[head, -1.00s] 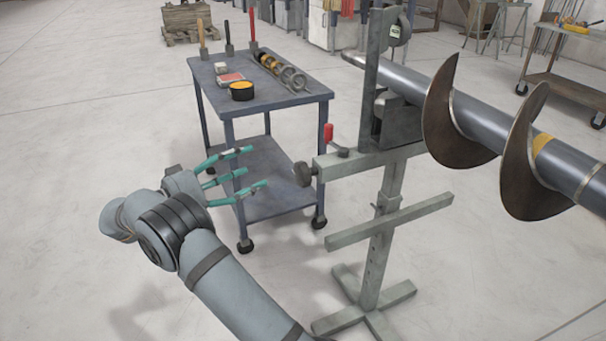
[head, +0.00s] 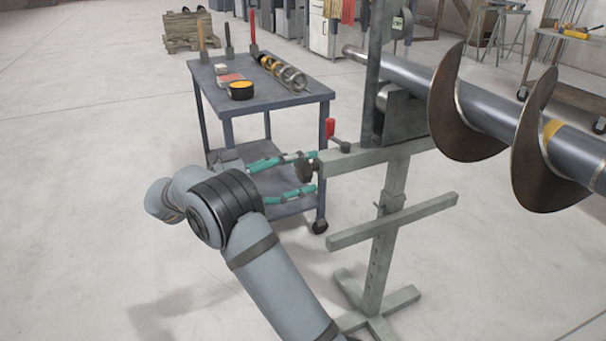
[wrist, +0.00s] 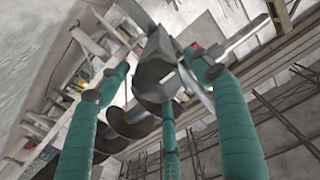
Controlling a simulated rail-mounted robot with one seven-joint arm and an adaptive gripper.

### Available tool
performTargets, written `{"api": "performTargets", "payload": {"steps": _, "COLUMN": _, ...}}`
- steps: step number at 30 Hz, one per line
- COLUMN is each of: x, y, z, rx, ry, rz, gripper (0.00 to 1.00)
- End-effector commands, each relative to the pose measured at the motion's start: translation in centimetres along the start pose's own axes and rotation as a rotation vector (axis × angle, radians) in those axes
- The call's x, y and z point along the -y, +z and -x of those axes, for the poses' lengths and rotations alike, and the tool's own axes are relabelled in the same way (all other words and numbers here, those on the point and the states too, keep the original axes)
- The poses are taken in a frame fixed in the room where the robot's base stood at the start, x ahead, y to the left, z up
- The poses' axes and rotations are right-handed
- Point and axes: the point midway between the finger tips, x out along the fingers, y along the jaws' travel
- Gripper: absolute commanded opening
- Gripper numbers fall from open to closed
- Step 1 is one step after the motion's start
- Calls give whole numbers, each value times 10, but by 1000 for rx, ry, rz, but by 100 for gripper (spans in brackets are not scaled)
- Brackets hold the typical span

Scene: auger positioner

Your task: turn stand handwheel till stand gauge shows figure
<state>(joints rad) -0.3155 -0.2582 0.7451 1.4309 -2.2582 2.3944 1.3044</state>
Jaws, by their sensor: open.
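The stand (head: 395,185) is a grey-green metal frame carrying the auger (head: 480,95). Its handwheel, a dark knob (head: 308,171), sits at the left end of the crossbar. My gripper (head: 314,173) has teal fingers spread open, with fingertips above and below the knob; contact cannot be told. In the wrist view a grey faceted knob end (wrist: 155,82) lies between the three open fingers (wrist: 160,100). A small gauge with a pale green face (head: 397,23) is high on the stand; its figure is too small to read.
A blue-grey cart (head: 280,108) with tools, a yellow-black tape roll and a small auger is behind my gripper.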

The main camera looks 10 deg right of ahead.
Motion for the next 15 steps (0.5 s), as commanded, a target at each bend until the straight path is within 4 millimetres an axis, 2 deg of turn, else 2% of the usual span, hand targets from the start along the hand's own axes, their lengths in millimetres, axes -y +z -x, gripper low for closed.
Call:
{"api": "performTargets", "payload": {"steps": 11, "x": 0, "y": -1, "z": -7, "rx": 0, "ry": -2, "rz": 1, "gripper": 65}}
{"api": "performTargets", "payload": {"steps": 15, "x": 0, "y": 0, "z": -7, "rx": 0, "ry": -1, "rz": 1, "gripper": 57}}
